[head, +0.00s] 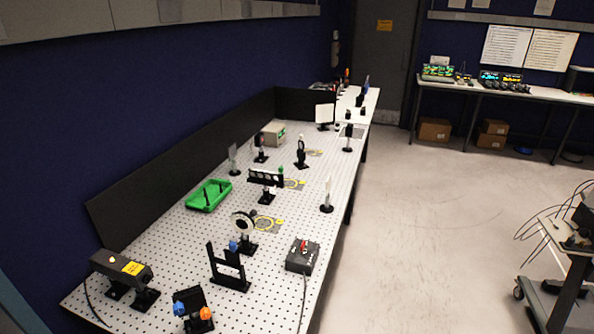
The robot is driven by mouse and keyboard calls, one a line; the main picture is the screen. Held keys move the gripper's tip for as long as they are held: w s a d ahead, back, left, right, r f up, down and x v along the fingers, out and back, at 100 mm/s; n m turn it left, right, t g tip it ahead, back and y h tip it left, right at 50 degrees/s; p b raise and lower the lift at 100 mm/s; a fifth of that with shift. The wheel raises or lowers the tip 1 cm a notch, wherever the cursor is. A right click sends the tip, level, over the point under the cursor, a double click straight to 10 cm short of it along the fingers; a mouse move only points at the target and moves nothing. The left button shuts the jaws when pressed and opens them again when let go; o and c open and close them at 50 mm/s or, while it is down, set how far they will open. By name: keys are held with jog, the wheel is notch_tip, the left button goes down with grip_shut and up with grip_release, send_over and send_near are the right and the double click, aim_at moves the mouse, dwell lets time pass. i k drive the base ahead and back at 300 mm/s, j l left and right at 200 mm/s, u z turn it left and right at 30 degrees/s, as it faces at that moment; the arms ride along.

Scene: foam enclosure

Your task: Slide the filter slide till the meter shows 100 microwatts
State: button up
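A black bar with several round light openings (265,178), which looks like the filter slide, stands on a post mid-table in the head view. A green knob (281,170) shows at its right end. A beige-grey box (273,134) farther back by the black wall may be the meter. Its display is too small to read. My gripper is not in view, and nothing is seen touching the slide.
The perforated table (180,250) carries a laser-like box (122,267), a black frame (228,268), a black box with a red switch (302,256), a green tray (209,195) and upright optics. A cart (570,235) stands at right. The floor (430,220) between is clear.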

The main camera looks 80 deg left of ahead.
aim_at(267, 176)
jog(key=i+j+u, duration=0.2)
jog(key=u, duration=0.3)
jog(key=i+u, duration=0.75)
jog(key=u, duration=0.2)
jog(key=i+j+u, duration=0.15)
jog(key=i+u, duration=0.5)
jog(key=u, duration=0.2)
jog(key=i+u, duration=0.4)
jog(key=i+l+u, duration=0.2)
jog(key=u, duration=0.2)
jog(key=i+l+u, duration=0.3)
jog(key=u, duration=0.15)
jog(key=i+u, duration=0.15)
jog(key=u, duration=0.35)
jog(key=i+l+u, duration=0.1)
jog(key=u, duration=0.35)
jog(key=i+l+u, duration=0.1)
jog(key=u, duration=0.4)
jog(key=l+u, duration=0.2)
jog(key=u, duration=0.25)
jog(key=i+l+u, duration=0.1)
jog(key=u, duration=0.4)
jog(key=i+l+u, duration=0.1)
jog(key=l+u, duration=0.45)
jog(key=u, duration=0.15)
